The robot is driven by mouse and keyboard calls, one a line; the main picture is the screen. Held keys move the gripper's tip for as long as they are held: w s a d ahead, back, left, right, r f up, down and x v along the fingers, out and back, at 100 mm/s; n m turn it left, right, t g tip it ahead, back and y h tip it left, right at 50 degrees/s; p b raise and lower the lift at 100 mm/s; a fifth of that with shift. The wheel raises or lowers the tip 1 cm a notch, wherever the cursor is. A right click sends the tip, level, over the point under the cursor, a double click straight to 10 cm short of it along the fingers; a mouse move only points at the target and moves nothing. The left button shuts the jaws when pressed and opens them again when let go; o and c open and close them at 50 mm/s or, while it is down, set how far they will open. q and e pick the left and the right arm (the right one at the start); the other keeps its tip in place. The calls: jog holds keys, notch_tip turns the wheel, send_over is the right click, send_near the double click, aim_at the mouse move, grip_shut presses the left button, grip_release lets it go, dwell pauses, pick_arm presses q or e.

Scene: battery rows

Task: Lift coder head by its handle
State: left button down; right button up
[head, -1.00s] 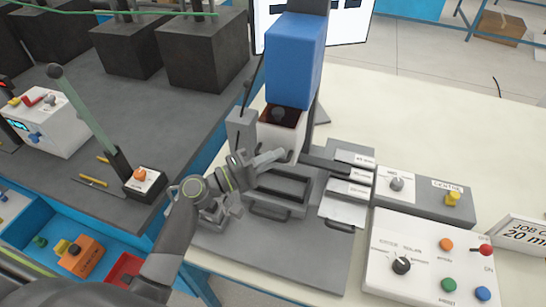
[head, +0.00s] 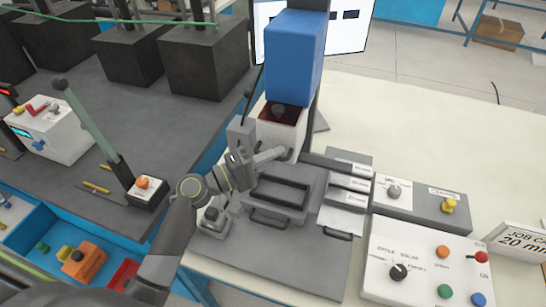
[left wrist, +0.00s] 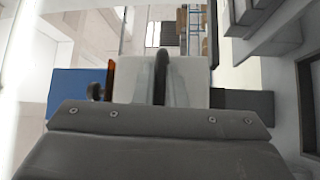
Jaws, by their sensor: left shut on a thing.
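The coder head appears to be the white block (head: 283,138) under a blue box (head: 293,58) on a dark column, with a dark red gap between them. My left gripper (head: 272,154) reaches its lower front from the left. In the left wrist view, the gripper's two grey fingers (left wrist: 162,82) are shut on a dark bar-shaped handle (left wrist: 162,62) in front of the white block (left wrist: 192,82). The handle is mostly hidden behind the gripper in the head view. My right gripper is not in view.
A grey tray (head: 312,193) with dark handles sits below the head. A knob box (head: 420,200) and a white button panel (head: 375,245) stand to the right. A green lever (head: 92,120) stands on the left bench. The cream table behind is largely clear.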

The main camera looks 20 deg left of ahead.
pick_arm(q)
jog(key=c, duration=1.5)
grip_release()
jog(key=shift+f, duration=0.1)
jog(key=b+v, duration=0.8)
jog(key=v, duration=0.9)
jog(key=shift+a+b, duration=0.2)
jog(key=shift+b, duration=0.15)
jog(key=shift+s, duration=0.15)
